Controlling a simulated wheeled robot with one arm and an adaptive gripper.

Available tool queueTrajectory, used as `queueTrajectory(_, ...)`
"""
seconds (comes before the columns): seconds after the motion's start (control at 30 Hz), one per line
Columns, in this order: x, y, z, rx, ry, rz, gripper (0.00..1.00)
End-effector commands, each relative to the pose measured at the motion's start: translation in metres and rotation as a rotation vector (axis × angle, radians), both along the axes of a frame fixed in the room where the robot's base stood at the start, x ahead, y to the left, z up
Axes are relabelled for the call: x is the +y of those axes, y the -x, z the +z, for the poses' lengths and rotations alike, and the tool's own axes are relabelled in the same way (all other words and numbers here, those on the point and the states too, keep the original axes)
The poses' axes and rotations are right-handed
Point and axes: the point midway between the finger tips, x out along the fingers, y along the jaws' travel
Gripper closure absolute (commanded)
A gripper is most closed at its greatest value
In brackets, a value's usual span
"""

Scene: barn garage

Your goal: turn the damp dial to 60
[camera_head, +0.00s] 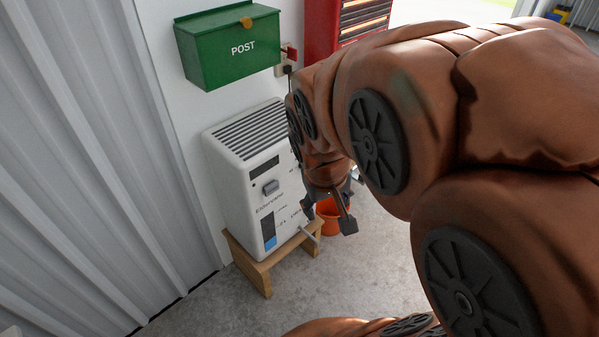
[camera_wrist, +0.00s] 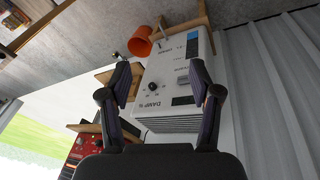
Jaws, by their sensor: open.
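The white dehumidifier (camera_head: 232,165) stands upright on a small wooden stool (camera_head: 258,276) against the wall. In the wrist view the dehumidifier (camera_wrist: 178,65) appears upside down. Its black damp dial (camera_wrist: 153,87) shows there beside the "DAMP %" label, with small marks around it too tiny to read. In the head view my arm hides the dial. My gripper (camera_head: 328,216) is open and empty, in front of the dehumidifier. In the wrist view the fingers (camera_wrist: 160,88) frame the dial's panel from either side, with the dial between them, nearer the left finger. I see no contact with it.
A green POST box (camera_head: 228,47) hangs on the wall above the dehumidifier. An orange bucket (camera_head: 331,219) is on the floor beside the stool. A red tool cabinet (camera_head: 325,28) stands behind. Corrugated wall (camera_head: 80,170) closes the left side; the front floor is clear.

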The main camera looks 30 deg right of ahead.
Motion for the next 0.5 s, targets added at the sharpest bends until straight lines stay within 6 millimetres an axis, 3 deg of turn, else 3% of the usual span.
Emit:
queueTrajectory(0.03,-0.025,-0.022,-0.021,-0.063,0.054,-0.029,0.37)
queueTrajectory(0.07,-0.039,-0.035,-0.023,-0.103,0.087,-0.041,0.37)
queueTrajectory(0.3,-0.147,-0.12,-0.023,-0.392,0.359,-0.069,0.37)
queueTrajectory(0.5,-0.217,-0.174,-0.019,-0.585,0.566,-0.002,0.37)
